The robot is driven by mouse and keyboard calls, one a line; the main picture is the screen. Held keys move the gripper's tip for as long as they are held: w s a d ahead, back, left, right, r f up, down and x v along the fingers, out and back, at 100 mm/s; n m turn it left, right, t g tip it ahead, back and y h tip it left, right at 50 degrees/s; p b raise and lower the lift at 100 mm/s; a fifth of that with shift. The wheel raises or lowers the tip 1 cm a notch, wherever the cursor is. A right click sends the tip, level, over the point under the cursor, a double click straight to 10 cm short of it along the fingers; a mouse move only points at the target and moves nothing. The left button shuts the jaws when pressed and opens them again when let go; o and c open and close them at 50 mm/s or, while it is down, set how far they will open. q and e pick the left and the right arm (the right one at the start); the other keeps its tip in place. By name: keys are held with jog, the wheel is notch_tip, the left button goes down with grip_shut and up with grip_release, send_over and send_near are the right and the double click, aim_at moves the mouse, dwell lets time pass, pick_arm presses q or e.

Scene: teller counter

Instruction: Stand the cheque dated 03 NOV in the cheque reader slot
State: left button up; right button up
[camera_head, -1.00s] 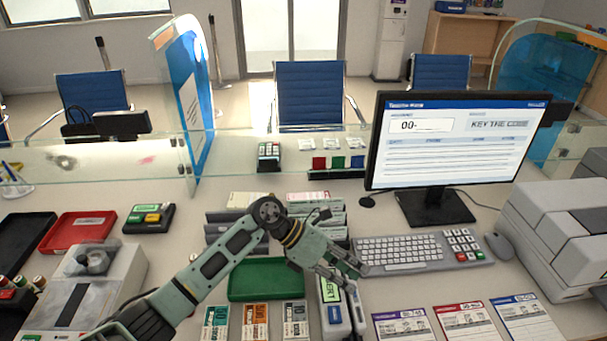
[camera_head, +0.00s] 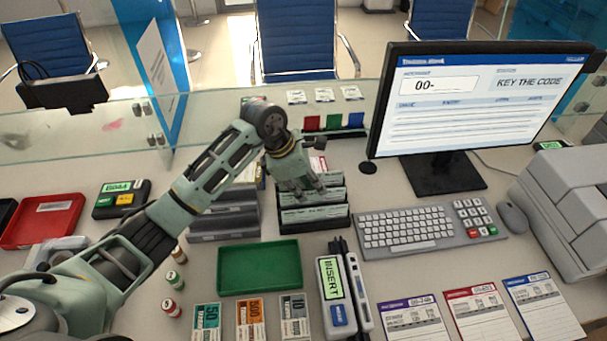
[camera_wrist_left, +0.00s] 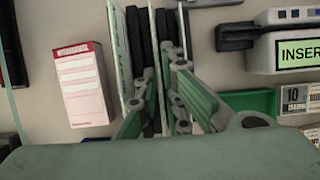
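The cheque reader (camera_head: 331,300) stands at the front centre, its screen showing INSERT, with a narrow dark slot beside it. Pale cheques (camera_head: 315,213) stand on edge in a black rack (camera_head: 338,223) behind it; I cannot read their dates. My left gripper (camera_head: 304,190) points down into this rack. In the left wrist view my left gripper (camera_wrist_left: 160,75) has its fingers a little apart, over upright pale cheques (camera_wrist_left: 120,50) and black dividers. I see no cheque clearly pinched between them. The reader (camera_wrist_left: 290,55) is at the right there. My right gripper is out of view.
A green tray (camera_head: 258,292) lies left of the reader. Grey holders (camera_head: 225,222) stand left of the rack. The keyboard (camera_head: 410,232) and monitor (camera_head: 480,110) are to the right. Banknotes (camera_head: 250,318) and printed slips (camera_head: 480,312) lie along the front. A glass screen runs behind.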

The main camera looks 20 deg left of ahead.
pick_arm(q)
jog(key=shift+x, duration=1.1)
jog(key=shift+w+f, duration=0.2)
jog(key=shift+f, duration=0.1)
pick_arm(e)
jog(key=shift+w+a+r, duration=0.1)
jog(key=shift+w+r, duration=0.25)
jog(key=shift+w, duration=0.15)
pick_arm(q)
grip_shut()
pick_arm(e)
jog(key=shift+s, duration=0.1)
pick_arm(q)
jog(key=shift+r+p, duration=0.6)
jog(key=shift+r, duration=0.1)
notch_tip(320, 180, up, 10)
jog(key=p, duration=0.6)
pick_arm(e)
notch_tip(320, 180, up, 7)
pick_arm(q)
jog(key=shift+s, duration=0.1)
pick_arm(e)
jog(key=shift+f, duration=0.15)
